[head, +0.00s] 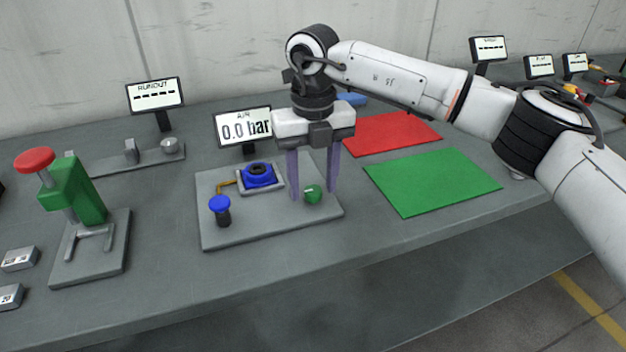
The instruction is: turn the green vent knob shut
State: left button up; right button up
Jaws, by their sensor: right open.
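The green vent knob (313,195) sits at the right front part of a grey base plate (270,228) on the bench. My right gripper (314,192) points down over the plate, with its two purple fingers spread apart. The knob shows between the fingertips, one finger on each side; I cannot tell whether either touches it. On the same plate are a blue ring-shaped part (259,175) and a blue-topped knob (220,207) at the left. The AIR display (243,126) behind the plate reads 0.0 bar. My left gripper is not in view.
A green press with a red top (82,190) stands at the left, near small labelled blocks (19,259). A RUNOUT display (154,94) is behind. A red mat (392,133) and a green mat (432,182) lie bare at the right.

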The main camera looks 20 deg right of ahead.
aim_at(313, 189)
notch_tip(313, 189, up, 10)
jog(key=shift+r, duration=0.15)
dwell(0.4)
